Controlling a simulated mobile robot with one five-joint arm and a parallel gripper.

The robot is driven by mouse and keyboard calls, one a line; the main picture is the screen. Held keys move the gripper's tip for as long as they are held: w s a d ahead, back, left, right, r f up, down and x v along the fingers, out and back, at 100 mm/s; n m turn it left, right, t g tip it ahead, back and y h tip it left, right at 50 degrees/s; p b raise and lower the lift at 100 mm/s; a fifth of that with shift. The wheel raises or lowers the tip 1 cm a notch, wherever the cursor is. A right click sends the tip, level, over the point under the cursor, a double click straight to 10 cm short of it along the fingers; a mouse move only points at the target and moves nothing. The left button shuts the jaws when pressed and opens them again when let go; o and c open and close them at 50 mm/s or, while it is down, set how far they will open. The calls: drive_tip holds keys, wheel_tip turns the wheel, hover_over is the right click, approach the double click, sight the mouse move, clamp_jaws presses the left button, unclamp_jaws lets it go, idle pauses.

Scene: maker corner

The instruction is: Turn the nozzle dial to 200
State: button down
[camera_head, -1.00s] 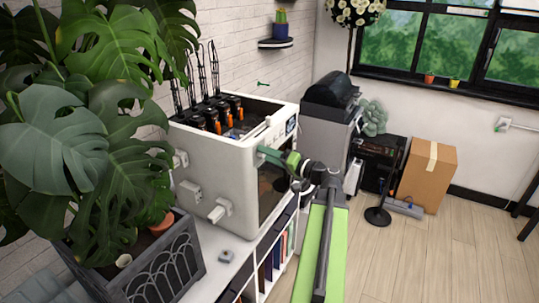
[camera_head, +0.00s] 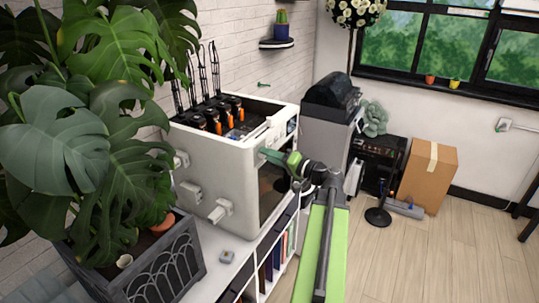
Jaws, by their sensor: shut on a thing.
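The white 3D printer (camera_head: 215,168) stands on the low shelf, with its front face turned to the right and seen edge-on. My gripper (camera_head: 264,152) reaches in from the right, its green-grey fingers at the upper part of that front face. It is shut on what its place suggests is the nozzle dial. The dial is hidden by the fingers and the steep viewing angle, so its pointer and numbers cannot be read. A small display (camera_head: 291,127) shows on the front near the top right corner.
A large potted plant (camera_head: 70,150) fills the left side. Spools with orange parts (camera_head: 213,122) sit on top of the printer. A grey machine (camera_head: 325,130) stands behind my arm. A cardboard box (camera_head: 427,178) is on the floor. The floor at right is clear.

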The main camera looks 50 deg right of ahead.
drive_tip(key=m+p, duration=0.1)
drive_tip(key=m, duration=0.5)
drive_tip(key=m+g+p, duration=0.1)
drive_tip(key=m, duration=0.5)
drive_tip(key=shift+f+y, duration=0.2)
drive_tip(key=shift+y, duration=0.2)
drive_tip(key=shift+m, duration=0.3)
drive_tip(key=c, duration=1.1)
unclamp_jaws()
drive_tip(key=shift+s+r, duration=0.1)
